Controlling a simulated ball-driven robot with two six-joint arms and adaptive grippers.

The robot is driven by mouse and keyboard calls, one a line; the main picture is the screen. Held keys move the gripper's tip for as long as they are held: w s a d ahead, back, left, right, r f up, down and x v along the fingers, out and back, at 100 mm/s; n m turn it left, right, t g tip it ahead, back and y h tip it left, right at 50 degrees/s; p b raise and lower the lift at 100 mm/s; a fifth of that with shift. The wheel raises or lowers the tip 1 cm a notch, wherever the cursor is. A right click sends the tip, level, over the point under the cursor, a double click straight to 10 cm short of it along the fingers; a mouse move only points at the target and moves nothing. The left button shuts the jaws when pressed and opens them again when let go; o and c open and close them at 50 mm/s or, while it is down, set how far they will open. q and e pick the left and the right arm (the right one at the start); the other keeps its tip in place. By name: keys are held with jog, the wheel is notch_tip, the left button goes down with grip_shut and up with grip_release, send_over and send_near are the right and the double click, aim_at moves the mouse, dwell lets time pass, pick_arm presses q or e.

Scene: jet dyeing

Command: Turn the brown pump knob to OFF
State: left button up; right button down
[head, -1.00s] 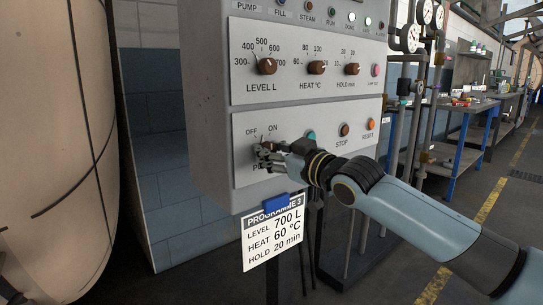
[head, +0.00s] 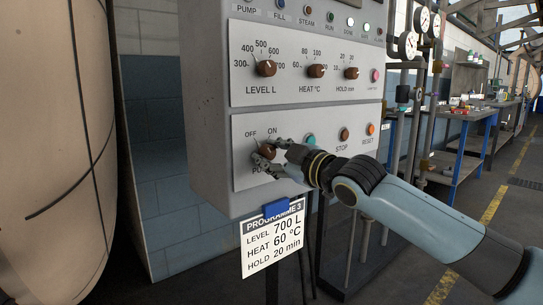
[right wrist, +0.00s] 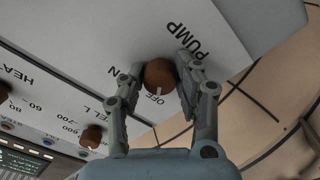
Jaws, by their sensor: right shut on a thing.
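The brown pump knob (head: 266,151) is on the lower panel of the grey control box, under the OFF and ON labels. In the right wrist view the knob (right wrist: 159,73) has a white pointer mark that lies toward the OFF label. My right gripper (head: 272,155) is at the knob, with one finger on each side. In the right wrist view the gripper (right wrist: 157,77) is shut on the knob, and one finger partly covers the ON label. My left gripper is not in view.
The LEVEL knob (head: 266,68), HEAT knob (head: 316,71) and HOLD knob (head: 351,73) sit above. A programme card (head: 272,245) hangs below. A large pale vessel (head: 55,130) stands left.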

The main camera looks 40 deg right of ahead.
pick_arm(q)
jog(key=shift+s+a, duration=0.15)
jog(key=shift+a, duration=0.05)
pick_arm(e)
jog(key=c, duration=1)
grip_release()
jog(key=shift+o, duration=0.3)
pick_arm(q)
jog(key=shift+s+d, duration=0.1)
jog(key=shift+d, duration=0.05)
pick_arm(e)
jog(key=s, duration=1.2)
jog(key=shift+d, duration=0.45)
